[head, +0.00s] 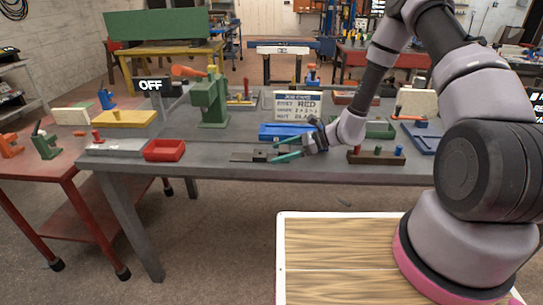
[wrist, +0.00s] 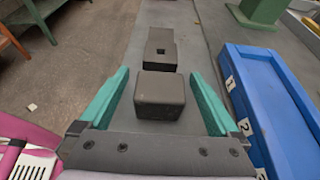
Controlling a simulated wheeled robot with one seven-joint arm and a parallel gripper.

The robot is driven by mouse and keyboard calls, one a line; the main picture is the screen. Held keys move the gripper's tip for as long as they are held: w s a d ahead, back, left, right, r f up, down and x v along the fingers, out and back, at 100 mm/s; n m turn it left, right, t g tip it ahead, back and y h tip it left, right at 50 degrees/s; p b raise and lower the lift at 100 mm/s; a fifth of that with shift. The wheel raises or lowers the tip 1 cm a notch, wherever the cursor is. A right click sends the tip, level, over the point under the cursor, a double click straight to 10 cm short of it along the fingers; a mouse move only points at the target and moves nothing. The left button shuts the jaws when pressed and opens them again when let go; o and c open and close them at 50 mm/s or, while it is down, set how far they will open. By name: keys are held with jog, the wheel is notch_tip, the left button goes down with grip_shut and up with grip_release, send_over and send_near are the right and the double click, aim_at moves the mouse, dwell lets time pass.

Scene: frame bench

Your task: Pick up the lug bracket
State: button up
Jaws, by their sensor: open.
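A dark grey piece that looks like the lug bracket lies on the grey bench near its front edge. In the wrist view its raised block (wrist: 160,92) is nearest me, and a lower flat part (wrist: 160,50) with a small square hole extends beyond it. It also shows small in the head view (head: 260,156). My gripper (wrist: 160,73) is open, with one teal finger on each side of the block and a visible gap on both sides. In the head view my gripper (head: 275,150) reaches in from the right, low over the bench. Nothing is held.
A blue tray with numbered compartments (wrist: 262,105) lies close to the right of my gripper in the wrist view. In the head view a red bin (head: 164,151), a green press (head: 211,100) and a dark block with coloured pegs (head: 376,157) stand on the bench.

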jog(key=shift+c, duration=0.3)
grip_shut()
jog(key=shift+r, duration=0.15)
